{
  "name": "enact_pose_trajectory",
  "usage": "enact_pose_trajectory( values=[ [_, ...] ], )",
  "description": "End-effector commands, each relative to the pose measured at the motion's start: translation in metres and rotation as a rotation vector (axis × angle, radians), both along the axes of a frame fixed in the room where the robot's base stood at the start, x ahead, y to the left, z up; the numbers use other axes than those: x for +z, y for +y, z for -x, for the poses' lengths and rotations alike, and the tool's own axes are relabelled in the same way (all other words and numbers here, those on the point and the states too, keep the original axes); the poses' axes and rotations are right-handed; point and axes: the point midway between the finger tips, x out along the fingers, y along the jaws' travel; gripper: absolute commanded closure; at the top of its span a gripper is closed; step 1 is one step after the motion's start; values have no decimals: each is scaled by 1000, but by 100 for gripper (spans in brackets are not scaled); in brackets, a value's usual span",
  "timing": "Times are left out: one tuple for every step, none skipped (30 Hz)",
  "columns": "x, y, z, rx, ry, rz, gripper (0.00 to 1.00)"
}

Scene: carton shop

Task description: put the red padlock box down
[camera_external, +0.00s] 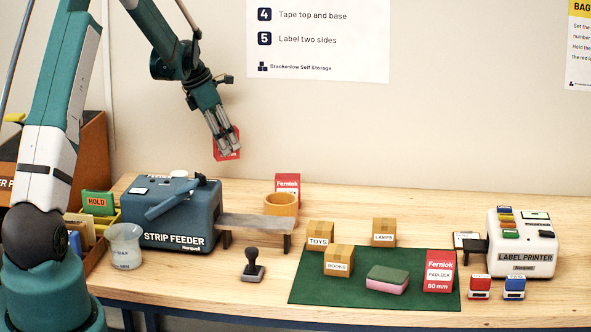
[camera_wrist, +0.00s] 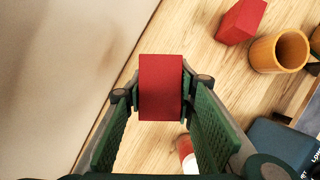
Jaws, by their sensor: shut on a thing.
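My gripper (camera_external: 222,142) is shut on a red padlock box (camera_external: 232,135) and holds it in the air above and behind the strip feeder, near the wall. In the wrist view the held red padlock box (camera_wrist: 160,88) sits between both fingers of my gripper (camera_wrist: 160,95), with bare tabletop below it. A second red box (camera_external: 288,183) stands on the table behind the orange ring-shaped holder; it also shows at the top of the wrist view (camera_wrist: 242,20).
A red and white item (camera_wrist: 187,153) lies below, partly hidden. The label printer (camera_external: 520,245) is at right.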

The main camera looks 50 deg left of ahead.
Motion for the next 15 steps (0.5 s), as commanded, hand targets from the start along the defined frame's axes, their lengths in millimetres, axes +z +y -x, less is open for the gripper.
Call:
enact_pose_trajectory(
  values=[
    [-1, 15, 12, 24, 0, 0, 87],
    [-1, 22, 18, 36, 0, 0, 87],
    [-1, 32, 27, 53, 0, 0, 87],
    [-1, 40, 34, 66, 0, 0, 87],
    [0, 47, 40, 78, 0, 0, 87],
    [0, 57, 49, 95, 0, 0, 87],
    [0, 64, 56, 108, 0, 0, 87],
    [0, 71, 63, 120, 0, 0, 87],
    [0, 80, 73, 137, 0, 0, 87],
    [0, 87, 79, 149, 0, 0, 87],
    [0, 94, 86, 161, 0, 0, 87],
    [0, 102, 96, 178, -1, 0, 87],
    [0, 108, 102, 188, -1, 0, 87],
    [0, 114, 109, 199, -1, -1, 87],
    [0, 122, 117, 213, -1, 0, 87]
  ],
)
